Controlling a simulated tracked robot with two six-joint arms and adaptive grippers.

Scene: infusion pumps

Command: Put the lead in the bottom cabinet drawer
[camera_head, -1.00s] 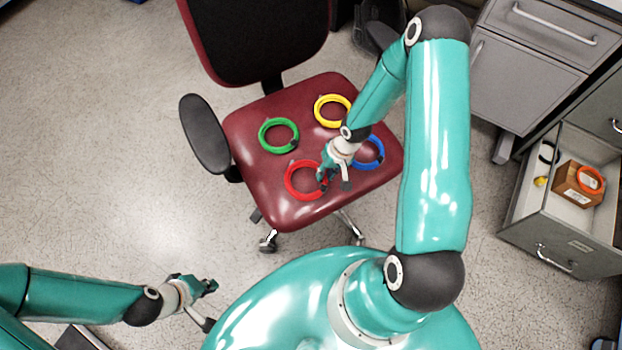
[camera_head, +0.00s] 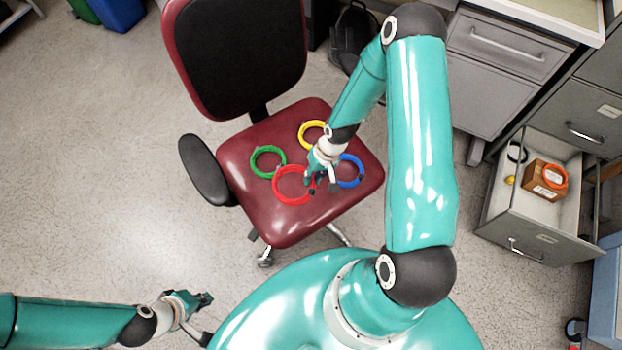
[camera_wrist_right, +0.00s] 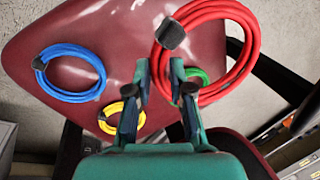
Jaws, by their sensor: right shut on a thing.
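The lead is one of several coiled cables; the task does not give its colour. My right gripper (camera_head: 319,188) is shut on the red coil (camera_head: 277,190) at its right side and holds it above the chair seat. In the right wrist view the red coil (camera_wrist_right: 251,50) looms large and close at the fingers (camera_wrist_right: 161,85). The bottom cabinet drawer (camera_head: 497,228) at the right is pulled open. It holds a cardboard box (camera_head: 540,177) with an orange coil (camera_head: 553,171) on it. My left gripper (camera_head: 208,318) is open and empty over the floor at lower left.
A green coil (camera_head: 254,163), a yellow coil (camera_head: 303,130) and a blue coil (camera_head: 361,172) lie on the dark red chair seat (camera_head: 270,225). A black coil (camera_head: 524,153) also lies in the drawer. The floor between chair and drawer is free.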

